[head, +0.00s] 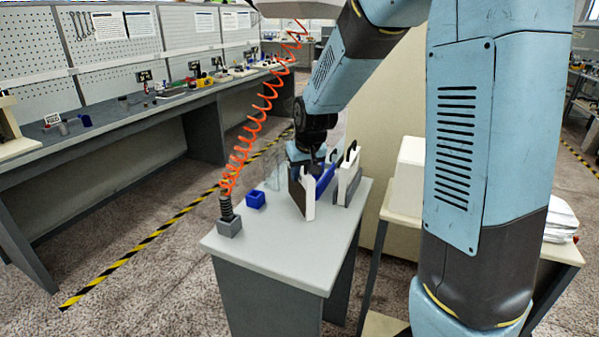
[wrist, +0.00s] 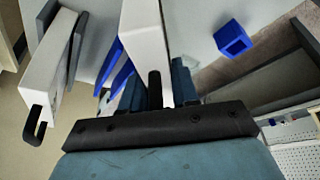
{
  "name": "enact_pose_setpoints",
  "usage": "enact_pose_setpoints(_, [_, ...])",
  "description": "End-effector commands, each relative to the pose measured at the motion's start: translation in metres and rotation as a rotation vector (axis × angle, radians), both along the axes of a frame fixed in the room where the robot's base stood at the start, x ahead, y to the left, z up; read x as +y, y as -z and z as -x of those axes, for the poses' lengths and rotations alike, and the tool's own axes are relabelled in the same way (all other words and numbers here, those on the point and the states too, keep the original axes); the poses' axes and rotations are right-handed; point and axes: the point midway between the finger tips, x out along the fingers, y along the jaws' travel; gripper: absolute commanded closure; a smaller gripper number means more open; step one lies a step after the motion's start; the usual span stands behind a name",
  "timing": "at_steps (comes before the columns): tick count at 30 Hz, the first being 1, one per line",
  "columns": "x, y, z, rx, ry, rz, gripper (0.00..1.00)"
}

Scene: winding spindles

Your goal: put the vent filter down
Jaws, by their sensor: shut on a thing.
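My gripper (head: 308,168) is shut on the vent filter (head: 308,200), a white slab with a dark face and a black loop handle. In the wrist view the fingers (wrist: 156,88) close around the handle, and the white filter (wrist: 145,35) extends away from them. The filter stands roughly upright over the small grey table (head: 275,262). I cannot tell whether its lower edge touches the tabletop. Blue upright fins (wrist: 113,65) stand close beside it, partly hidden in the head view.
A similar white slab with a black handle (wrist: 48,75) stands between grey plates beside the blue fins. A small blue open box (head: 256,199) and a grey block (head: 229,226) with an orange coiled hose (head: 240,155) are on the table's left. The table's front is clear.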

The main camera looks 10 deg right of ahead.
Motion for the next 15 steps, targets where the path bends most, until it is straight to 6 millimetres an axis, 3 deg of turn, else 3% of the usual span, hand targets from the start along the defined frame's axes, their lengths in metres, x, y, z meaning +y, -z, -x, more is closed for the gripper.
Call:
enact_pose_setpoints(8, [-0.0003, 0.0003, 0.0000, 0.000, 0.000, 0.000, 0.46])
enact_pose_setpoints(15, [-0.0006, -0.0003, 0.0000, 0.000, 0.001, 0.000, 0.45])
